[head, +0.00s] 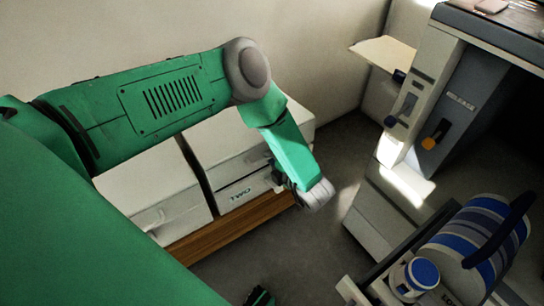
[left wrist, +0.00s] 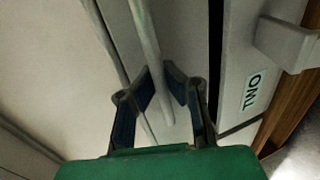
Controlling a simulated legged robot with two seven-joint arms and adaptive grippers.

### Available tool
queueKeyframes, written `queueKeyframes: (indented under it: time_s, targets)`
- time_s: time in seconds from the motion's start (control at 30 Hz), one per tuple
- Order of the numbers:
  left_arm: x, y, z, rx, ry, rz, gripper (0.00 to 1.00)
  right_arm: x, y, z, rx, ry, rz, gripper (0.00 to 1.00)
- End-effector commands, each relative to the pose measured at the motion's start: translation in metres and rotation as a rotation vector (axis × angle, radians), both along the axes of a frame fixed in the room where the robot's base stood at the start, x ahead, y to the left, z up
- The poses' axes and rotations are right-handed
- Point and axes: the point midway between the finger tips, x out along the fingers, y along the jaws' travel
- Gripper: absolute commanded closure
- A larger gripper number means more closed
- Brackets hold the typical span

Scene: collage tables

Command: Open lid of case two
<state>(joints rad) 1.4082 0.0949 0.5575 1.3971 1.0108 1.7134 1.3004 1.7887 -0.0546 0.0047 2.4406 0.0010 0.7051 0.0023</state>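Case two is the light grey case (head: 225,150) with a "TWO" label (head: 240,196) on its front, standing on a wooden stand. Its lid looks closed, though my arm hides part of the top and front. My left gripper (head: 287,181) is at the case's front right in the head view. In the left wrist view its two dark fingers (left wrist: 160,92) are apart, with a thin grey bar (left wrist: 148,50) running between them. I cannot tell whether they touch the bar. The label (left wrist: 253,90) and a protruding grey latch or handle (left wrist: 285,45) show right of the fingers.
Another light grey case (head: 155,190) stands left of case two on the wooden stand (head: 232,224). At right are a grey machine (head: 420,95) and a tray with a striped blue-white container (head: 470,235) and a small jar (head: 415,275).

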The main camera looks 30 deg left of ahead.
Motion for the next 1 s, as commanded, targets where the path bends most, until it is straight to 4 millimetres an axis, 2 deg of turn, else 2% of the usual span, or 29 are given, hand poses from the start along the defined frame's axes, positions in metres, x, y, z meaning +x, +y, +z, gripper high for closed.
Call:
queueKeyframes:
  time_s: [0.03,0.2,0.37,0.6,0.8,1.0]
  targets:
    - [0.000,0.008,0.019,-0.020,0.011,0.010,1.00,0.000,0.000,0.020,0.000,0.000,0.000,0.60]
    - [0.005,0.021,0.050,-0.126,0.056,0.013,1.00,0.001,0.000,0.060,0.000,-0.001,0.000,0.60]
    - [0.011,0.036,0.077,-0.240,0.102,0.014,1.00,0.001,0.000,0.093,0.000,-0.001,0.000,0.60]
    - [0.025,0.071,0.119,-0.432,0.177,0.016,1.00,0.001,0.000,0.137,0.000,0.000,0.000,0.60]
    - [0.040,0.106,0.147,-0.609,0.247,0.017,1.00,0.001,0.000,0.159,0.000,0.000,0.000,0.60]
    - [0.056,0.141,0.166,-0.751,0.308,0.013,1.00,0.001,0.000,0.167,0.000,0.000,0.000,0.60]
